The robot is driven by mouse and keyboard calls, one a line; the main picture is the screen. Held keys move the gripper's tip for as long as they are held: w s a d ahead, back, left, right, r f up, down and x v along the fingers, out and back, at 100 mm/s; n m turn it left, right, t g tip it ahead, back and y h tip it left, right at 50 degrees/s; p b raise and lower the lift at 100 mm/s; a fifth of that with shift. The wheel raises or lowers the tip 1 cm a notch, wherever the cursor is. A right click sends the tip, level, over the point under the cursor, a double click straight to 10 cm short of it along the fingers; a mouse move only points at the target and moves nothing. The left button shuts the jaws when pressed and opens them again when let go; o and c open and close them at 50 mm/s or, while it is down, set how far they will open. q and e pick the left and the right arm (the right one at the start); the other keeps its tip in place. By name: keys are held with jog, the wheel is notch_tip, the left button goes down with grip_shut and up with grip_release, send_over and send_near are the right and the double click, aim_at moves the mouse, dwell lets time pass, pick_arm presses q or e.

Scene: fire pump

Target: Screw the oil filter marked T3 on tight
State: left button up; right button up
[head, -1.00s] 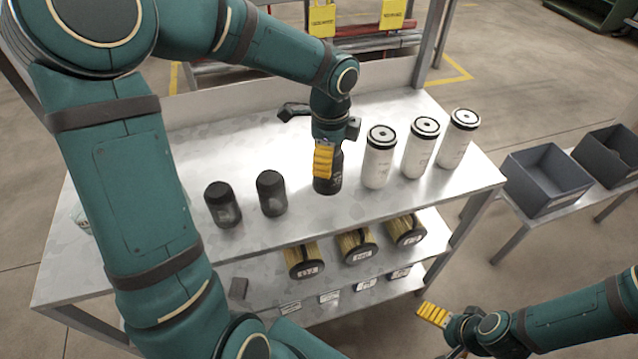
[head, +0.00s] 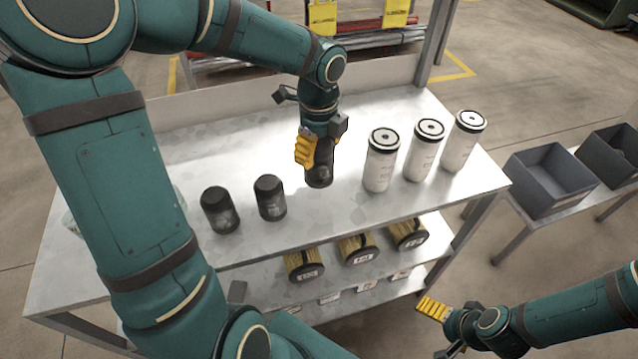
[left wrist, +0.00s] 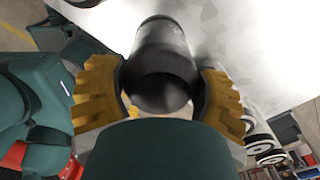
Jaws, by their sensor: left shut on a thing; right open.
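My left gripper (head: 315,153) is shut on a dark cylindrical filter (head: 319,175) over the metal table's top; the left wrist view shows the same filter (left wrist: 164,60) between the two yellow fingers. I cannot tell for sure whether its base is clear of the tabletop. Two more dark filters, one (head: 220,210) and another (head: 270,197), stand upright to the left. I cannot read a T3 mark on any of these. My right gripper (head: 444,334) is open and empty at the lower right, away from the table.
Three white cylinders with black tops (head: 381,160) stand at the table's right. Several labelled yellowish cylinders (head: 357,248) lie on the shelf below. Dark bins (head: 548,178) stand on a bench to the right. The table's middle back is clear.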

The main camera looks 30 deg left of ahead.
aim_at(319, 175)
pick_arm(q)
notch_tip(319, 175, down, 4)
jog(key=shift+f+b, duration=0.15)
jog(key=shift+b, duration=0.3)
notch_tip(319, 175, down, 4)
jog(key=shift+r, duration=0.2)
jog(key=shift+f, duration=0.2)
jog(key=o, duration=1.3)
